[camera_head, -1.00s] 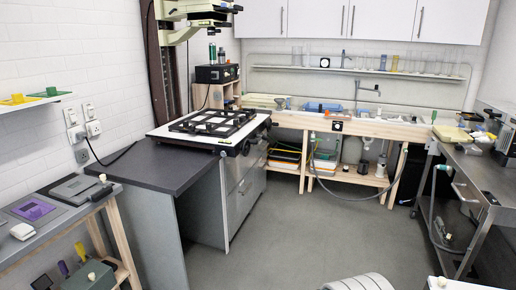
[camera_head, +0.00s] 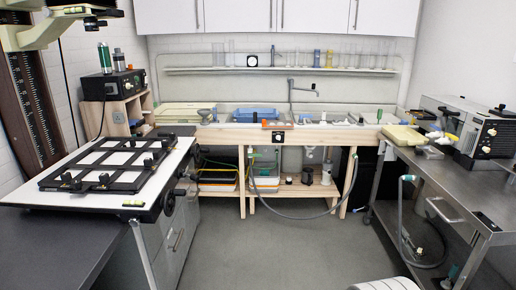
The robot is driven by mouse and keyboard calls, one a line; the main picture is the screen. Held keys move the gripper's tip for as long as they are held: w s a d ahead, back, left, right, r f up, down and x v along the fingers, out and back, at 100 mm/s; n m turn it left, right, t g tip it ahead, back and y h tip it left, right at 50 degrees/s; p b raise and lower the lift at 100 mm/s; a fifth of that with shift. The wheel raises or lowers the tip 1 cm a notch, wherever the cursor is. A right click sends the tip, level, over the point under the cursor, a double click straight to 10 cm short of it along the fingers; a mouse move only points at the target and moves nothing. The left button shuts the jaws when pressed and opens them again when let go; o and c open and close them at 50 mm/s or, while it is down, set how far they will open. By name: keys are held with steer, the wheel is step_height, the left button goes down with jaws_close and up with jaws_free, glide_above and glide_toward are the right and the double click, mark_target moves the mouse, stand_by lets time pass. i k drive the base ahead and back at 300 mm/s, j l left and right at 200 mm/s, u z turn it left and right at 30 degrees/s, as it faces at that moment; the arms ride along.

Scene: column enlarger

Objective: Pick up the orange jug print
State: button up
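A small flat orange item (camera_head: 277,124) lies at the front edge of the wooden sink bench (camera_head: 225,135), in front of a blue tray (camera_head: 256,115). It is the only clearly orange thing on top of the bench, but it is too small to tell whether it is the jug print. My gripper is not in view.
The enlarger baseboard with a black easel (camera_head: 112,165) stands close on the left.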

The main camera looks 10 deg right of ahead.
mark_target(266, 124)
steer(key=i+z, duration=0.2)
steer(key=i, duration=0.55)
steer(key=i+j+z, duration=0.2)
steer(key=i, duration=0.5)
steer(key=i+l+z, duration=0.1)
steer(key=i+z, duration=0.2)
steer(key=i, duration=0.45)
steer(key=i+j+z, duration=0.15)
steer(key=i+z, duration=0.2)
steer(key=i, duration=0.45)
steer(key=i+l+u, duration=0.15)
steer(key=i, duration=0.3)
steer(key=i+l+u, duration=0.15)
steer(key=i, duration=0.3)
steer(key=j, duration=0.05)
